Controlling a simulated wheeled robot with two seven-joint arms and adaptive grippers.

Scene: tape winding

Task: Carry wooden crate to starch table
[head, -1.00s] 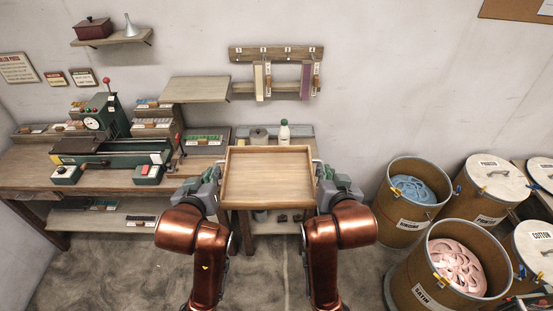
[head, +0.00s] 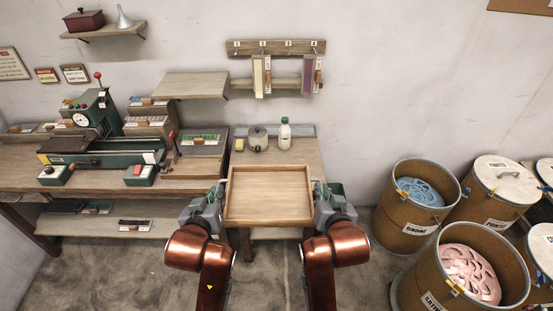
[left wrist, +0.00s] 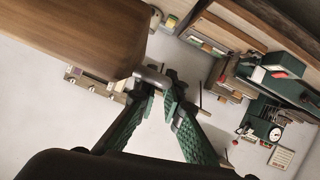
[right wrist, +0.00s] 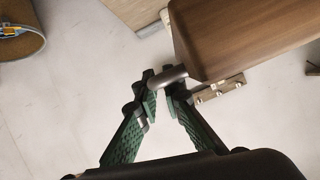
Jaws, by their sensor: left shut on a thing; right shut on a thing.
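The wooden crate (head: 268,219) is shallow, open-topped and empty, and looks about level. My left gripper (head: 220,194) is shut on a handle at its left side; the grey handle (left wrist: 150,75) shows between the fingers in the left wrist view. My right gripper (head: 317,192) is shut on the right handle (right wrist: 168,78). The starch table (head: 309,155) stands against the wall just beyond the crate, which hides its near part. I cannot tell whether the crate touches it.
A white bottle (head: 284,134), a grey pot (head: 258,138) and a yellow sponge (head: 239,145) stand at the table's back. A bench with a green machine (head: 100,150) is at left. Large drums (head: 408,215) stand at right. A shelf (head: 190,86) and tape rack (head: 276,48) hang above.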

